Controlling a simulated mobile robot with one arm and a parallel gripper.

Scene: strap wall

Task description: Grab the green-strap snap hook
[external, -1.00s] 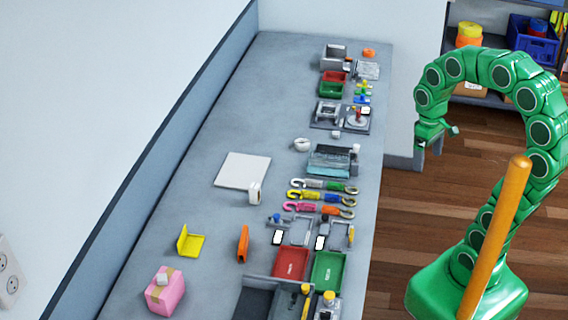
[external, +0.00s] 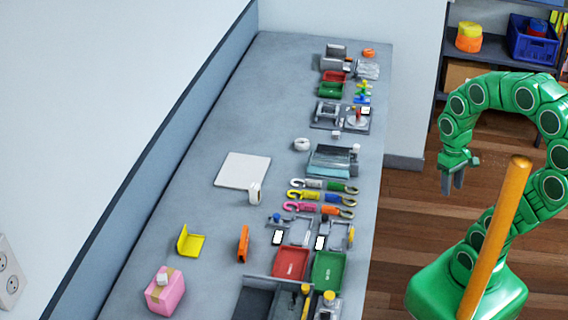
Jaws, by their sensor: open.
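Several snap hooks with coloured straps lie in rows on the grey bench near its right edge. The green-strap snap hook (external: 341,187) is in the farthest row, its green part toward the right. A pale grey hook (external: 308,183) lies in the same row to its left; I cannot tell whether the two are one piece. My gripper (external: 452,188) hangs off the right side of the bench, over the floor, fingers pointing down. It is open and empty, well apart from the hooks.
Yellow, blue, pink and orange hooks (external: 318,208) lie just nearer. A grey device (external: 333,160) stands just beyond the green strap. Red (external: 290,263) and green (external: 328,270) trays sit nearer. An orange post (external: 495,240) rises by my base. The bench's left part is largely clear.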

